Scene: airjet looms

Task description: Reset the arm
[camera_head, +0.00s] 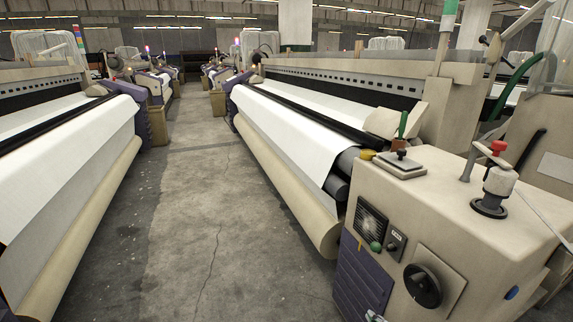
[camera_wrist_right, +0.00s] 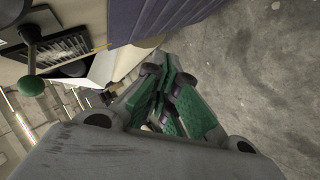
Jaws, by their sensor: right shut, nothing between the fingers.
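My right gripper (camera_wrist_right: 168,88) shows in the right wrist view, with its green-padded fingers shut together and nothing held between them. It is beside the loom's end cabinet (camera_head: 440,235), close to the purple louvred panel (camera_head: 362,280) and a green knob on a lever (camera_wrist_right: 32,86). In the head view, only a small pale bit shows at the bottom edge in front of the cabinet, and I cannot tell for sure what it is. My left gripper is in no view.
The cabinet carries a black dial (camera_head: 422,286), a red-topped fitting (camera_head: 497,180) and a small green handle (camera_head: 403,124). A loom with white cloth (camera_head: 290,125) stands behind it, another loom (camera_head: 70,165) at left. The concrete aisle (camera_head: 195,200) between them is clear.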

